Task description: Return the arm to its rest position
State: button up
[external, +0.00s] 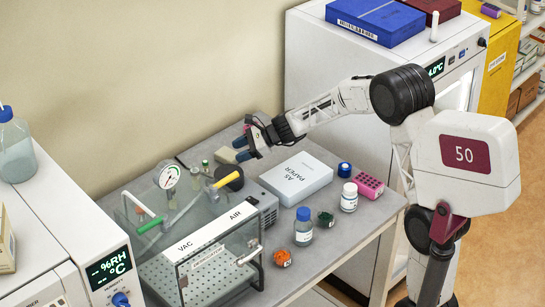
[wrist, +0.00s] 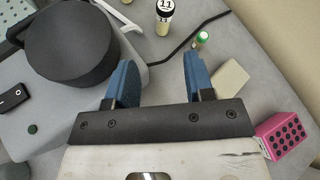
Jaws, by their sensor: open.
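My arm reaches from the right in the external view, and my gripper (external: 250,147) hangs over the back of the grey bench, behind the white AS PAPER box (external: 296,178). In the wrist view, the two blue fingers of my gripper (wrist: 160,65) stand apart with nothing between them. Beyond them are a vial marked 11 (wrist: 163,18) and a small green-capped vial (wrist: 201,40). A beige block (wrist: 230,82) lies to the right of the fingers. A pink block with dark holes (wrist: 283,138) is at the right edge.
A clear vacuum chamber (external: 205,250) with a gauge (external: 167,175) stands at the front left. A blue-capped bottle (external: 303,229), a white bottle (external: 349,199) and a pink rack (external: 369,186) are on the right of the bench.

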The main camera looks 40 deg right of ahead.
jog(key=s+a+r+n+g+h, duration=0.15)
jog(key=s+r+n, duration=0.45)
jog(key=s, duration=0.7)
jog(key=s+a+r+n+g+h, duration=0.1)
jog(key=s+a+r+n+h, duration=0.3)
jog(key=s, duration=0.9)
jog(key=s+r+n+g+h, duration=0.1)
jog(key=s+r+n, duration=0.6)
jog(key=s, duration=0.5)
jog(key=shift+s+d+n+t+h, duration=0.35)
jog(key=shift+s+d+n+h, duration=0.85)
jog(key=shift+s, duration=2.5)
jog(key=shift+s+d+n+t+h, duration=0.6)
jog(key=shift+s+n, duration=1)
jog(key=shift+s, duration=2.1)
notch_tip(320, 180, down, 9)
jog(key=w+g, duration=0.1)
jog(key=g, duration=0.2)
jog(key=shift+w+d+f, duration=0.15)
jog(key=shift+w+d, duration=0.05)
jog(key=shift+d, duration=0.15)
